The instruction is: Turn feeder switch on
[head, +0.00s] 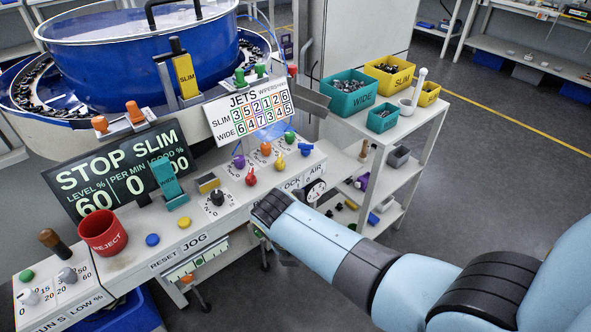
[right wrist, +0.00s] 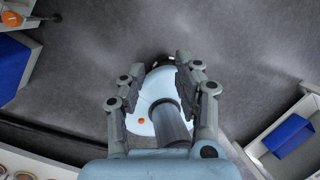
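A long control panel (head: 130,245) fronts a blue bowl feeder (head: 150,40). I cannot read a label that marks the feeder switch. A black rotary knob (head: 217,197) sits on a white dial plate. A teal paddle marked WIDE (head: 168,180) and a small yellow-topped block (head: 208,183) stand to its left. My right arm reaches in from the right, its wrist end over the panel's front edge. In the right wrist view my right gripper (right wrist: 157,66) is open and empty, its fingers apart above the floor. My left gripper is not in view.
A red REJECT cup (head: 103,232) stands on the panel. Blue (head: 152,240) and yellow (head: 184,222) buttons and several coloured knobs surround it. A display (head: 115,172) reads STOP SLIM. A white shelf (head: 425,135) with part bins stands right. Open floor lies right of it.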

